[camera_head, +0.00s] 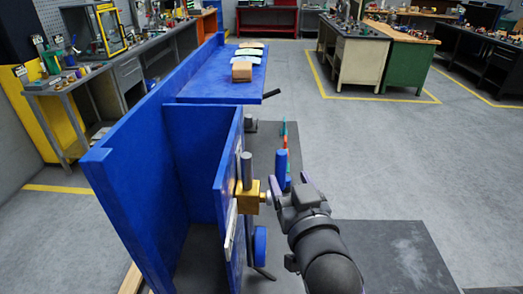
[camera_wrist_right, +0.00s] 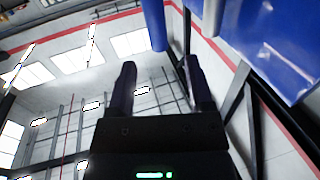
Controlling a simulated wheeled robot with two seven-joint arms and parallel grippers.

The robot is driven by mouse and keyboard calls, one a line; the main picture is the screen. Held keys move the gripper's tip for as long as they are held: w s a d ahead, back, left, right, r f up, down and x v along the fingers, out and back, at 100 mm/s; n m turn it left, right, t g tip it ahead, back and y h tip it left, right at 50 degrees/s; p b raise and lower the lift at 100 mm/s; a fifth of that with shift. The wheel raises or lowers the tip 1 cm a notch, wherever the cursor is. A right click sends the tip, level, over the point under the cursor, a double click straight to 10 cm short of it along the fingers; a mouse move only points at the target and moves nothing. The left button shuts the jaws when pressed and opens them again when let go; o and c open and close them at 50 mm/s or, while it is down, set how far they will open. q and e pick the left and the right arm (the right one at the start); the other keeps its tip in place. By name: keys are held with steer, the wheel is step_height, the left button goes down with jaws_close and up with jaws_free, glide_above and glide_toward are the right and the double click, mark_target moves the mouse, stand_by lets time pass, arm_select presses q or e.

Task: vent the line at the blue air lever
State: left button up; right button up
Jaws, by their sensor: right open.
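The blue air lever (camera_head: 280,168) is an upright blue cylinder beside a brass valve body (camera_head: 249,197) on the outer face of the blue panel. My right gripper (camera_head: 288,183) is at the lever, with its fingers pointing away from the head camera. In the right wrist view the two dark fingers (camera_wrist_right: 160,75) are apart with nothing between them. The blue lever (camera_wrist_right: 154,25) shows just past the fingertips, lined up with the gap between them. I cannot tell whether a finger touches it. The lever's lower end is hidden in the head view. My left gripper is out of view.
The blue panel (camera_head: 228,185) rises close to the left of my gripper. The floor to the right (camera_head: 400,160) is clear.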

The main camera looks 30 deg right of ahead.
mark_target(283, 164)
steer(key=w+b, duration=0.1)
steer(key=w+d+f+b, duration=0.1)
steer(key=b, duration=0.1)
steer(key=shift+w+d, duration=0.1)
steer(key=shift+w, duration=0.2)
steer(key=x, duration=0.4)
steer(key=shift+w+r, duration=0.3)
steer(key=shift+r, duration=0.05)
steer(key=shift+w+d, duration=0.1)
steer(key=shift+w, duration=0.55)
steer(key=c, duration=0.8)
jaws_close()
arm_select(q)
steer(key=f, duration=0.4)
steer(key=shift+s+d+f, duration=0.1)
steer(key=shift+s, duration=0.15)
